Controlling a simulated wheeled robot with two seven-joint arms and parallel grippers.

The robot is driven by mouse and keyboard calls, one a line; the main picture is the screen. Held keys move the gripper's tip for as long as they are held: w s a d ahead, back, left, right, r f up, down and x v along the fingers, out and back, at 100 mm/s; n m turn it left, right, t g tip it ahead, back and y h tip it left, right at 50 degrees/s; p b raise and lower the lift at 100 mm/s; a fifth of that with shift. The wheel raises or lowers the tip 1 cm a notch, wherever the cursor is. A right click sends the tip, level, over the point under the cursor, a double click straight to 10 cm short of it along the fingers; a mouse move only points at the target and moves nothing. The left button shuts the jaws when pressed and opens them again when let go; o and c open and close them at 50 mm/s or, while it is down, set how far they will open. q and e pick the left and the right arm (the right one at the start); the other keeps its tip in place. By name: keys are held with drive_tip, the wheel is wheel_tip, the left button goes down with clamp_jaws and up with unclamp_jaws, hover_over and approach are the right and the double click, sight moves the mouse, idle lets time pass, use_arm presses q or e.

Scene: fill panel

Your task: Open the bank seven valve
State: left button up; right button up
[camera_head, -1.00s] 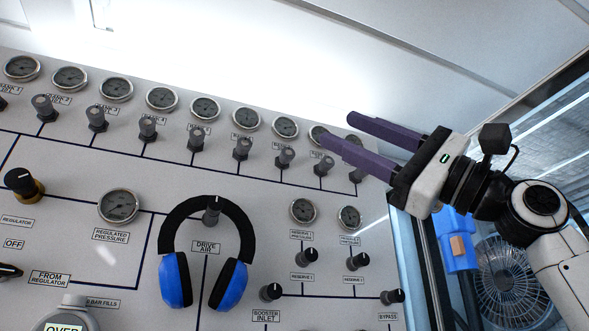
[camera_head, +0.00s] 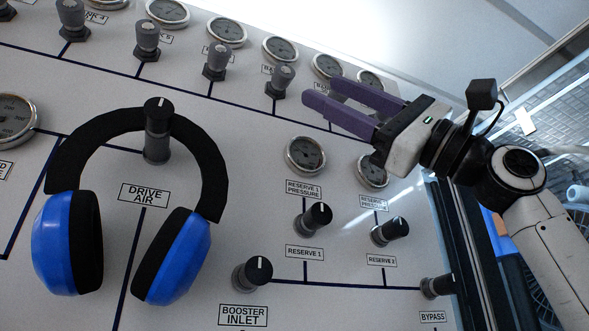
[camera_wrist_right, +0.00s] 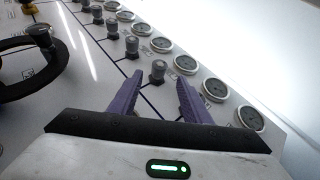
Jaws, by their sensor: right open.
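The bank valves are grey knobs in a slanted row below round gauges on the white panel. By counting along from the partly readable labels 4 and 5, the bank seven valve (camera_head: 281,78) seems to be the last one visible left of my right gripper (camera_head: 317,92); its own label is too small to read. My right gripper is open, its two purple fingers pointing left along the row and hiding the valves beyond. In the right wrist view, a grey knob (camera_wrist_right: 158,71), probably this valve, shows beyond and between the open fingertips, apparently not touched. My left gripper is out of view.
Blue and black headphones (camera_head: 172,255) hang on the drive air knob (camera_head: 157,130). Reserve 1 (camera_head: 316,216), reserve 2 (camera_head: 390,231), booster inlet (camera_head: 252,274) and bypass (camera_head: 437,287) knobs stick out below my right gripper. The panel's right edge lies beneath my right arm.

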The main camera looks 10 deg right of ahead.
sight(294, 72)
drive_tip(key=p+x, duration=0.2)
drive_tip(key=x, duration=0.4)
drive_tip(key=shift+w+a+r+p, duration=0.1)
drive_tip(key=shift+a+r+p, duration=0.05)
drive_tip(key=shift+r+p, duration=0.15)
drive_tip(key=shift+w+a+r, duration=0.15)
drive_tip(key=shift+a+r, duration=0.15)
drive_tip(key=shift+a, duration=0.2)
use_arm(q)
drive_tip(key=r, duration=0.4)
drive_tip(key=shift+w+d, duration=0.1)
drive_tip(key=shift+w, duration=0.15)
use_arm(e)
drive_tip(key=shift+w, duration=0.1)
drive_tip(key=c, duration=1)
drive_tip(key=shift+w+d+r+n+g+h, duration=0.1)
drive_tip(key=shift+d+r+n+g+h, duration=0.2)
drive_tip(key=shift+n+g+h, duration=0.4)
drive_tip(key=shift+d+r+n+g+h, duration=0.25)
drive_tip(key=shift+r+n+g+h, duration=0.25)
drive_tip(key=shift+n+g, duration=0.3)
drive_tip(key=shift+c, duration=0.2)
drive_tip(key=shift+a+f+n, duration=0.15)
drive_tip(key=shift+n, duration=0.15)
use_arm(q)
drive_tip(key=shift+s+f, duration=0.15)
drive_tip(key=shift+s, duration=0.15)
use_arm(e)
drive_tip(key=shift+a+f+h, duration=0.1)
drive_tip(key=shift+h, duration=0.2)
